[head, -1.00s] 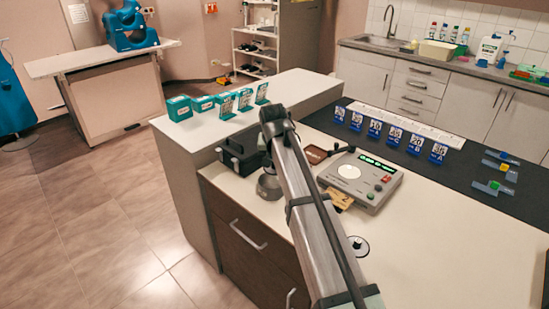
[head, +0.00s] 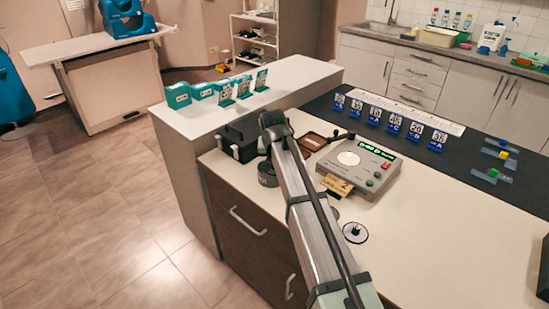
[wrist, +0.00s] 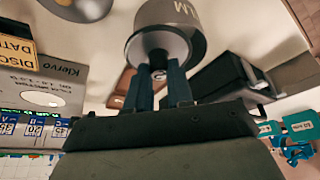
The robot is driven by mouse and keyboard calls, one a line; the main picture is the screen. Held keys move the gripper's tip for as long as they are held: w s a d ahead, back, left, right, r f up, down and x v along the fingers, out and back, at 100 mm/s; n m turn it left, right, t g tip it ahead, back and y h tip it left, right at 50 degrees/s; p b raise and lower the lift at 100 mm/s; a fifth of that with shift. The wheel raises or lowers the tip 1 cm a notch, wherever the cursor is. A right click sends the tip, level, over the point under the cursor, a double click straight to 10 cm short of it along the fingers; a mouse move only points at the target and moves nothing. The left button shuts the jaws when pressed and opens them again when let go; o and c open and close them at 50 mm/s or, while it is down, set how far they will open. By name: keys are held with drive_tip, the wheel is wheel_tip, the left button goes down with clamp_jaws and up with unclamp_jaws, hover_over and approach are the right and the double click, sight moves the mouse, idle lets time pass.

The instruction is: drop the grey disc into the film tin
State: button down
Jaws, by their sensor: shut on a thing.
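The grey film tin (head: 267,176) stands on the white counter, partly behind my arm in the head view. In the wrist view the tin (wrist: 165,22) is a grey cylinder with part of its lettering showing.
A grey reader (head: 365,165) with a green display and a yellow card stands right of the tin. A brown tray (head: 312,142) and a black box (head: 238,138) are close by.

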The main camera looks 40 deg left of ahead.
drive_tip(key=c, duration=0.9)
unclamp_jaws()
drive_tip(key=shift+r, duration=0.1)
drive_tip(key=v, duration=1.3)
drive_tip(key=shift+s+d+r, duration=0.15)
drive_tip(key=shift+d+r, duration=0.05)
drive_tip(key=shift+r, duration=0.05)
